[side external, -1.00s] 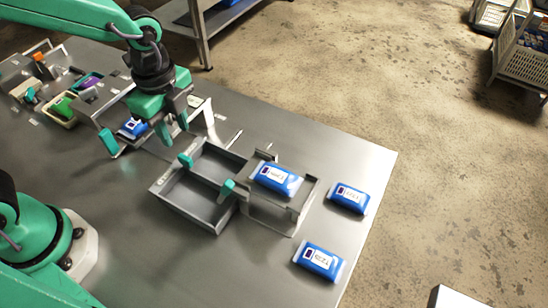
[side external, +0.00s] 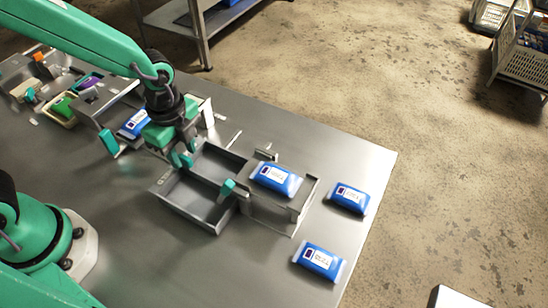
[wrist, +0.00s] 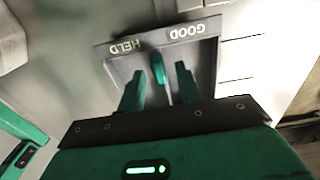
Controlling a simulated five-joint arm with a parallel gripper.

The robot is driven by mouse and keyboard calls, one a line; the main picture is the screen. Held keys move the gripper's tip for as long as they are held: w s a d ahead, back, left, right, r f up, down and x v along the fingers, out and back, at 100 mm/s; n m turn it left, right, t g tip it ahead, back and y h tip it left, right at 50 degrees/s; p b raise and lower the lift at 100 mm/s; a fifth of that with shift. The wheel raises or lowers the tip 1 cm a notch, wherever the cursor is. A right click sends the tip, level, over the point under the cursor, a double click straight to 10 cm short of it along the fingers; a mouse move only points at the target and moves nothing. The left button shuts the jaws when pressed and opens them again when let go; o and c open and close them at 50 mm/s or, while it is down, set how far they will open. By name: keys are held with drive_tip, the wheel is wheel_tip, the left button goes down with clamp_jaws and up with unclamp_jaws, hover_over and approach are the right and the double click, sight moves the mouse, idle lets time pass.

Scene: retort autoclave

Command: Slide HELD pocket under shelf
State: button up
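A grey two-compartment tray (side external: 192,212) lies on the steel table. In the wrist view its rim (wrist: 165,42) reads HELD on the left and GOOD on the right. A teal tab (wrist: 159,70) rises near the middle of it. My gripper (side external: 180,160) is low at the tray's far left corner. In the wrist view my gripper (wrist: 158,82) is open, its fingers on either side of the tab with gaps showing. A raised grey shelf (side external: 268,218) stands right beside the tray, with a blue pouch (side external: 274,179) on top. The space under the shelf is mostly hidden.
Two blue pouches (side external: 348,198) (side external: 319,262) lie on the table right of the shelf. Another blue pouch (side external: 134,124) sits on a second stand, left of my gripper. Small bins (side external: 63,111) stand at the far left.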

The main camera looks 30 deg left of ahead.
drive_tip(key=shift+f, duration=0.3)
drive_tip(key=shift+c, duration=0.2)
clamp_jaws()
drive_tip(key=shift+w+r, duration=0.1)
drive_tip(key=shift+w, duration=4.6)
drive_tip(key=shift+o, duration=0.2)
unclamp_jaws()
drive_tip(key=shift+s, duration=0.1)
